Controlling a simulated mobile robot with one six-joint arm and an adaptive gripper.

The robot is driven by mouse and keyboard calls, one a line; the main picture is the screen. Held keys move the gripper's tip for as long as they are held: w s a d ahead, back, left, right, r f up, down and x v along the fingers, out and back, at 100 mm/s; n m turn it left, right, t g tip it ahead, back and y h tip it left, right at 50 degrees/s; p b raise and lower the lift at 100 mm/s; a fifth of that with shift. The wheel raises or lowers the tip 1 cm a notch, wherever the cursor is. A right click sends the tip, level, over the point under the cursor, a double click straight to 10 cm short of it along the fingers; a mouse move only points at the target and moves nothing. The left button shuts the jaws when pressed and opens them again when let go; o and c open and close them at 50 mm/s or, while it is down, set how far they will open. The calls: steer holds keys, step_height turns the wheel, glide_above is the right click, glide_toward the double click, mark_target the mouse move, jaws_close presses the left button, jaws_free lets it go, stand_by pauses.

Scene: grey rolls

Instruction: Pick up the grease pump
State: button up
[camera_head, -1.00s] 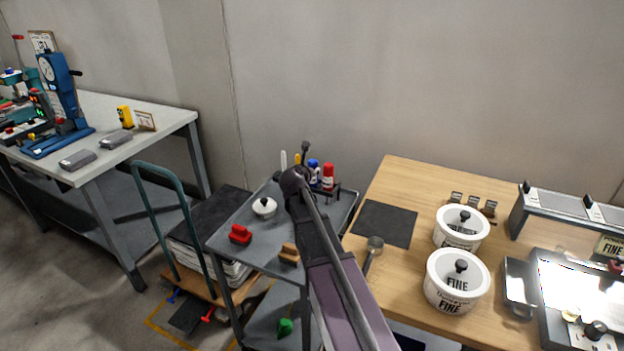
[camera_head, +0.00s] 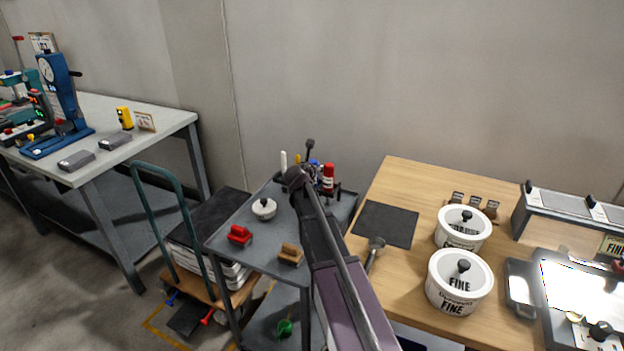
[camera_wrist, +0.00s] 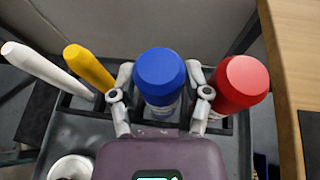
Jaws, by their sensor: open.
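A rack on the grey cart holds a blue-capped bottle (camera_wrist: 160,80), a red bottle (camera_wrist: 238,85), a yellow handle (camera_wrist: 88,68) and a white handle (camera_wrist: 45,70) in the wrist view. I cannot tell by label which of them is the grease pump. My gripper (camera_wrist: 160,74) is open, with one finger on each side of the blue-capped bottle. Whether the fingers touch it I cannot tell. In the head view the red bottle (camera_head: 328,177) stands right of my arm, and my arm hides most of the blue-capped one.
The grey cart (camera_head: 235,222) also carries a white lidded pot (camera_head: 264,208), a red block (camera_head: 239,235) and a brown block (camera_head: 290,254). A wooden table (camera_head: 400,280) with white tubs (camera_head: 460,282) adjoins on the right. Neighbouring rack items stand close to my fingers.

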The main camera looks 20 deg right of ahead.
steer(key=c, duration=0.8)
steer(key=shift+r, duration=0.15)
step_height(320, 180, up, 10)
steer(key=p, duration=1)
steer(key=shift+f, duration=0.2)
steer(key=shift+r, duration=0.2)
step_height(320, 180, up, 21)
steer(key=p, duration=2.1)
steer(key=shift+d, duration=0.1)
